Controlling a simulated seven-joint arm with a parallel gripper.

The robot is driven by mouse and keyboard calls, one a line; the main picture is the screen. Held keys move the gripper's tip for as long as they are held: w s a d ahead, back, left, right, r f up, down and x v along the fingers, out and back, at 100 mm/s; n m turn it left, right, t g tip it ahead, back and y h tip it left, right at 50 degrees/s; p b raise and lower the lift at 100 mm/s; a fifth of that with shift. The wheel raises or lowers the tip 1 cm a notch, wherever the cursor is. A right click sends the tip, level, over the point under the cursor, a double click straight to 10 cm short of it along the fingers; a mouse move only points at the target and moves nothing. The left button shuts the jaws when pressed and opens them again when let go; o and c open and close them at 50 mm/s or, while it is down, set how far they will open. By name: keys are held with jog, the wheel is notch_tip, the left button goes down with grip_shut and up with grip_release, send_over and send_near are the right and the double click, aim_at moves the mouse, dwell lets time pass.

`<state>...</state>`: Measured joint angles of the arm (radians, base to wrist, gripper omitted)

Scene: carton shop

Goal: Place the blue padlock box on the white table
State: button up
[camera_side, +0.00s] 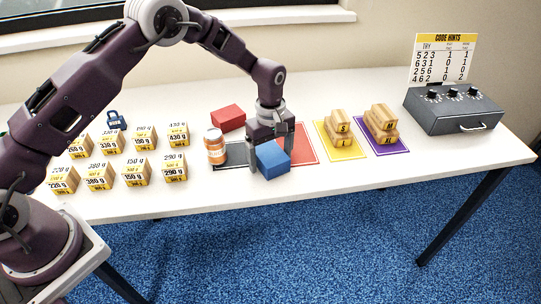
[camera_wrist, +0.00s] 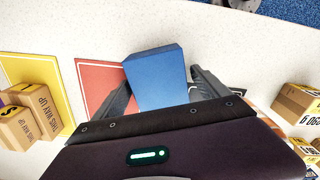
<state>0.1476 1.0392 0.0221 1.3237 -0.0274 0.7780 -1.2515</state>
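A plain blue box (camera_side: 272,159) is between the fingers of my gripper (camera_side: 272,150), near the front of the white table (camera_side: 400,170). A small blue padlock-shaped object (camera_side: 116,121) stands at the back left, behind the cartons.
A dark mat (camera_side: 233,160) and a red mat (camera_side: 304,151) lie by my gripper. An orange bottle (camera_side: 215,148) and red box (camera_side: 228,118) are close. Several labelled cartons (camera_side: 136,173) stand left. Crates sit on yellow (camera_side: 345,154) and purple (camera_side: 393,148) mats. A dial box (camera_side: 453,112) is right.

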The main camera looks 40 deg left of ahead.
aim_at(268, 155)
jog(key=r, duration=0.7)
jog(key=shift+s+a+r, duration=0.1)
jog(key=shift+s+r, duration=0.1)
jog(key=shift+s, duration=0.15)
jog(key=s+a+r+m+t, duration=0.1)
jog(key=s+a+r+m, duration=0.15)
jog(key=s+r, duration=0.5)
jog(key=s+a+r+m+t, duration=0.1)
jog(key=s+r+m, duration=0.25)
jog(key=r, duration=0.75)
jog(key=s+a+r+m+t, duration=0.1)
jog(key=s+r, duration=0.1)
jog(key=s, duration=0.4)
jog(key=s+a+r+m+t, duration=0.1)
jog(key=s+r+m, duration=0.1)
jog(key=s, duration=0.3)
jog(key=shift+s+r, duration=0.25)
jog(key=shift+s, duration=0.1)
jog(key=shift+o, duration=0.2)
jog(key=s+f+m+t, duration=0.1)
jog(key=s+m, duration=0.2)
jog(key=s, duration=0.6)
jog(key=shift+s+a+f+m+t, duration=0.3)
jog(key=shift+s+a+f, duration=0.05)
jog(key=shift+a+f, duration=0.1)
jog(key=shift+o, duration=0.2)
jog(key=shift+s+f, duration=0.15)
jog(key=shift+s, duration=0.2)
